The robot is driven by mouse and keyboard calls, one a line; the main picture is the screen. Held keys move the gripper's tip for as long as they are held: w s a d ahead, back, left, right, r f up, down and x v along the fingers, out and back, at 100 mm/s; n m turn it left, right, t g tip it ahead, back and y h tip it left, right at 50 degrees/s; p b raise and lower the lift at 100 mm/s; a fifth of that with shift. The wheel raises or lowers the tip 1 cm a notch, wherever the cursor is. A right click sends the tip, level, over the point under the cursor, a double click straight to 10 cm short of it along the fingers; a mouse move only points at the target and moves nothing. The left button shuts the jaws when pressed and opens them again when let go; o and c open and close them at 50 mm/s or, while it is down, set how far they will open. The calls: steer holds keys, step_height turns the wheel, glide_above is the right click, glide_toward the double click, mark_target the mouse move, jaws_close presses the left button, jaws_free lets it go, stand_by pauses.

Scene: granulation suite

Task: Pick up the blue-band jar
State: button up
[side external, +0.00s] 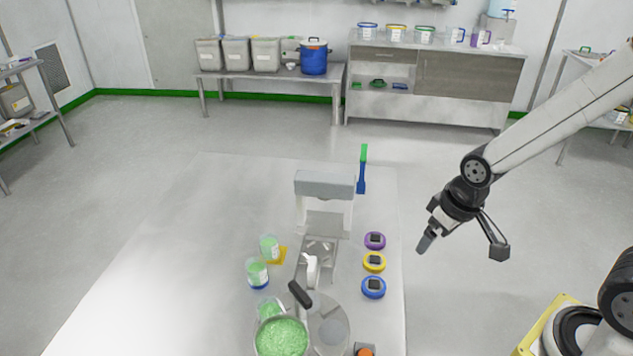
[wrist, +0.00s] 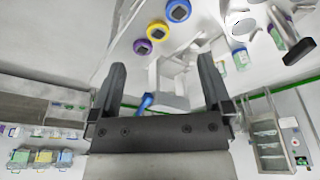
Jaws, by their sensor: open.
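The blue-band jar (side external: 257,272) stands upright on the table, left of the bench device; it is clear, holds green granules and has a blue band at its base. Another jar (side external: 269,247) with green granules stands behind it by a yellow-orange patch, and a third (side external: 270,308) stands in front, partly hidden by the bowl. My gripper (side external: 425,243) is raised, right of the table edge and well away from the jars. In the wrist view my gripper (wrist: 160,85) is open with nothing between its fingers.
A bowl of green granules (side external: 282,340) and a black handle (side external: 300,294) are near the jars. The device (side external: 323,188) and purple (side external: 375,240), yellow (side external: 374,262) and blue (side external: 373,287) lids lie between my gripper and the jars. The table's left part is clear.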

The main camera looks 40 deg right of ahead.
steer(key=w+a+n, duration=0.3)
steer(key=w, duration=0.6)
steer(key=n+g, duration=0.3)
steer(key=n, duration=0.8)
glide_toward(256, 266)
steer(key=s, duration=0.2)
steer(key=shift+a+f, duration=0.2)
steer(key=shift+f, duration=1.75)
steer(key=shift+a+f, duration=0.15)
steer(key=shift+f, duration=1.85)
steer(key=shift+s, duration=0.1)
steer(key=shift+c, duration=0.2)
steer(key=c, duration=1.3)
steer(key=shift+r, duration=0.1)
step_height(256, 266, up, 10)
